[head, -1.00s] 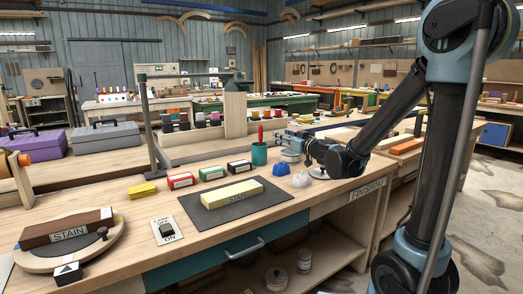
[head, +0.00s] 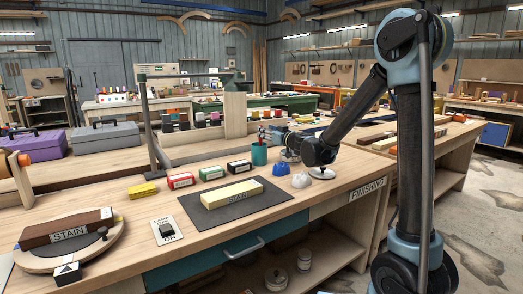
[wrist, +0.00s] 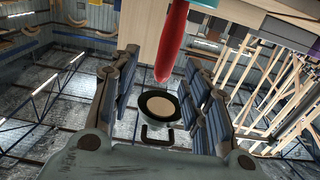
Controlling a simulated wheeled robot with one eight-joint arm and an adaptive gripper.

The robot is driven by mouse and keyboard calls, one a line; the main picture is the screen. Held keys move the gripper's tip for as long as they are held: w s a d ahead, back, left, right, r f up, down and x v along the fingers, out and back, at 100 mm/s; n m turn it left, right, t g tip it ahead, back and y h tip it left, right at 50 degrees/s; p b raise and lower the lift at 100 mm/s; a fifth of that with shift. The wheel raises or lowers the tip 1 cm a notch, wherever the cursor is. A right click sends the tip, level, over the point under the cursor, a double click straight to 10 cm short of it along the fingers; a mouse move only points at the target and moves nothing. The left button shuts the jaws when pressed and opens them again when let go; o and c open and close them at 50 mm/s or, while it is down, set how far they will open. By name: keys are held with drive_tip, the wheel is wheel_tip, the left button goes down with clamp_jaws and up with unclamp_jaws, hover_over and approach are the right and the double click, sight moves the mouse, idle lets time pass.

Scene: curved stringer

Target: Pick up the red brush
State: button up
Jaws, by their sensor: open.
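The red brush stands in a teal cup (head: 259,155) on the workbench. In the head view its handle is mostly hidden by my gripper (head: 268,135). In the wrist view the red brush (wrist: 173,45) comes in from the top edge, and its rounded end reaches between the two dark fingers of my gripper (wrist: 160,85). The fingers are apart, with visible gaps on both sides of the handle, so my gripper is open and empty. A bit of the teal cup shows at the top edge of the wrist view (wrist: 206,3).
Blue (head: 279,169) and white (head: 301,179) lumps lie right of the cup. A dark mat (head: 208,221) with a yellow block lies in front.

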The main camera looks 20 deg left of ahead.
drive_tip(key=x, duration=0.5)
drive_tip(key=shift+s+a, duration=0.1)
drive_tip(key=shift+s, duration=0.05)
clamp_jaws()
